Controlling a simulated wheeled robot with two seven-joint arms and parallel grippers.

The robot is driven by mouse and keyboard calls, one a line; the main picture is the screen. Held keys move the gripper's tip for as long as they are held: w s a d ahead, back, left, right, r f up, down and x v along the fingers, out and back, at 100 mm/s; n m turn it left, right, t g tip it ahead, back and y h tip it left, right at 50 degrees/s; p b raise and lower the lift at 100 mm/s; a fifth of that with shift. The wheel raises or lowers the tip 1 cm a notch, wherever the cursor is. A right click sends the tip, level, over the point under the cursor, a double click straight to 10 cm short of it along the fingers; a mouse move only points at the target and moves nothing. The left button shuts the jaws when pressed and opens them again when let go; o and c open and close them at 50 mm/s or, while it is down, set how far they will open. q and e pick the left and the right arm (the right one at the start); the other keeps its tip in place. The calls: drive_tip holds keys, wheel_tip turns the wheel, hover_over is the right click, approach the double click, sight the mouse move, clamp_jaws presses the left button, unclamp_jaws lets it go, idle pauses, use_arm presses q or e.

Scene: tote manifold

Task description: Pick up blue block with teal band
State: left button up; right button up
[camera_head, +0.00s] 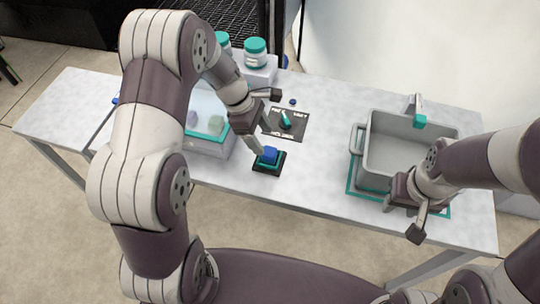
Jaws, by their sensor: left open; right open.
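The blue block with a teal band (269,155) sits on a small black base (270,169) near the middle of the table. My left gripper (262,122) is open just above and behind the block, with one finger reaching down close to its left side. I cannot tell whether that finger touches it. My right gripper (404,212) is open and empty at the front of the grey tote, low near its rim.
The grey tote (384,172) stands on a teal-outlined area at the right. A dial panel (286,124) lies behind the block. A clear-sided box (210,142) with blocks stands left, and teal-lidded jars (255,52) stand at the back. Table between block and tote is clear.

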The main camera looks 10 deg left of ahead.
sight(268, 151)
use_arm(q)
drive_tip(key=x, duration=0.4)
drive_tip(key=shift+s+f, duration=0.25)
drive_tip(key=shift+s, duration=0.15)
drive_tip(key=shift+d+f, duration=0.3)
drive_tip(key=shift+f, duration=0.1)
drive_tip(key=c, duration=1.1)
drive_tip(key=shift+o, duration=0.2)
